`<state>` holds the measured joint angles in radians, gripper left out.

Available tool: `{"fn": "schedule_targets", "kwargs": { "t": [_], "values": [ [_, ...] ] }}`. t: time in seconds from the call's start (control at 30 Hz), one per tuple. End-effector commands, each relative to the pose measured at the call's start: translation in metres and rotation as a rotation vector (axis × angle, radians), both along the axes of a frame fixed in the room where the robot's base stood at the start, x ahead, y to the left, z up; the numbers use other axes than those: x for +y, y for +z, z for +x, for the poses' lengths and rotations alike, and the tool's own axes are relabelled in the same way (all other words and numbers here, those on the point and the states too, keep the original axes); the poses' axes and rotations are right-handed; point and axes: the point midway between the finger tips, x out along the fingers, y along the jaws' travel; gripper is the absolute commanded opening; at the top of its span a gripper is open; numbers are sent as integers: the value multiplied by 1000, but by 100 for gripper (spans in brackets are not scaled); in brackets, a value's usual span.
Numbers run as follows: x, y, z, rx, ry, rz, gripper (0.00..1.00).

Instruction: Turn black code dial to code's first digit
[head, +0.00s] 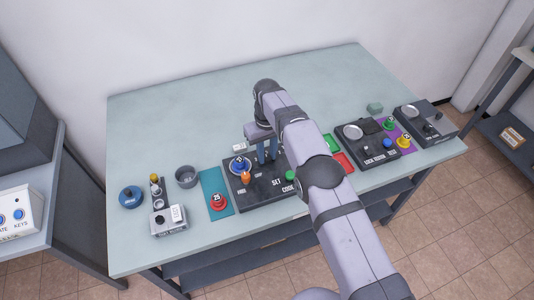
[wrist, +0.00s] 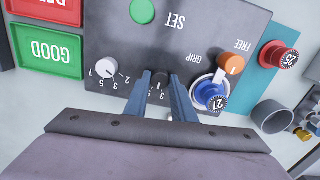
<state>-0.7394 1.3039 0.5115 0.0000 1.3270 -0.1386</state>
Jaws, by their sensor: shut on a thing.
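My gripper (wrist: 161,82) points down at the dark control panel (wrist: 200,25), its two blue fingers closed on the small black dial (wrist: 160,78). Numbers are printed around the dial, partly hidden by the fingers; a 3 shows near them. A white dial (wrist: 107,68) with its own number ring sits to the left of it in the wrist view. In the head view my gripper (head: 267,158) is over the same panel (head: 258,199), and my arm covers its right part. I cannot read the dial's pointer.
Beside the black dial, a blue piece tagged 21 (wrist: 210,94) stands in a round holder near an orange knob (wrist: 232,64) marked GRIP and FREE. A green button (wrist: 142,11) is by SET. Red piece 25 (wrist: 278,54) stands on a teal mat (head: 215,181).

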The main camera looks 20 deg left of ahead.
Motion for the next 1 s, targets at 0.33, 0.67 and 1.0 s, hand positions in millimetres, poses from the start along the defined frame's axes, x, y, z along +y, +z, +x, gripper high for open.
{"fn": "schedule_targets", "kwargs": {
  "t": [0.33,0.67,1.0],
  "values": [
    [1,1,1,-2,-229,2,1],
    [1,2,1,-3,-308,3,1],
    [1,2,1,-3,-312,4,1]
  ]
}}
